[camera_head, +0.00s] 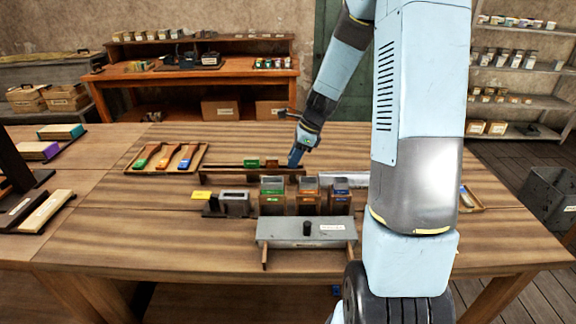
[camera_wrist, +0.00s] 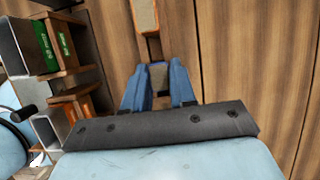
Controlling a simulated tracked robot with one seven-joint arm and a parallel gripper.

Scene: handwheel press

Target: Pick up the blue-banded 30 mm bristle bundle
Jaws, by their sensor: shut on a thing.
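My gripper (camera_head: 295,157) is over the table behind the row of labelled boxes, at the right part of a long dark rack (camera_head: 228,168). In the wrist view its blue fingers (camera_wrist: 158,84) are shut on a small brownish-grey block (camera_wrist: 158,74), which I take to be the blue-banded bristle bundle. In the head view the bundle is hidden by the gripper. I cannot tell whether it still touches the rack. A green bundle (camera_head: 251,163) and a reddish bundle (camera_head: 271,163) stand left of my gripper.
Green (camera_head: 272,187), orange (camera_head: 308,187) and blue (camera_head: 340,187) labelled boxes stand in front of my gripper. A grey press-like bench (camera_head: 300,232) is nearer. A tray (camera_head: 132,168) of colour-marked brushes lies left. Clear table lies at front left.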

